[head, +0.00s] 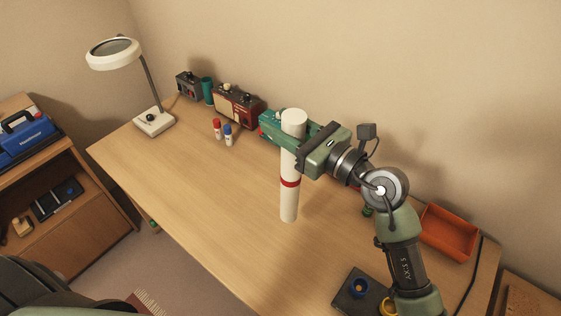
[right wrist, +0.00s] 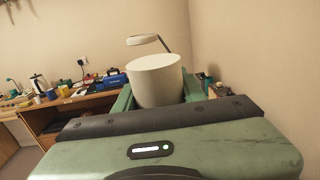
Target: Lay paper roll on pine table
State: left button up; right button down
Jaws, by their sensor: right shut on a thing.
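The paper roll (head: 289,165) is a long white tube with a red band, held upright over the pine table (head: 190,190). My right gripper (head: 292,133) is shut around its upper part. The roll's lower end is close to the tabletop; I cannot tell whether it touches. In the right wrist view, the roll's white top (right wrist: 157,80) stands between the green fingers. My left gripper is not in view.
An orange tray (head: 449,232) and a dark tray (head: 361,292) lie at the right. The table's left and middle are clear.

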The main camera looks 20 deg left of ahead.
aim_at(291, 176)
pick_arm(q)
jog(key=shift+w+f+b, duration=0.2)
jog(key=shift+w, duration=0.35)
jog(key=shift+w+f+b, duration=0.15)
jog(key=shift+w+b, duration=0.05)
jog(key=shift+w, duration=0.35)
pick_arm(e)
notch_tip(291, 176, down, 11)
jog(key=shift+w+f, duration=0.2)
jog(key=shift+w, duration=0.05)
jog(key=shift+f, duration=0.15)
jog(key=c, duration=0.8)
grip_release()
jog(key=shift+c, duration=0.2)
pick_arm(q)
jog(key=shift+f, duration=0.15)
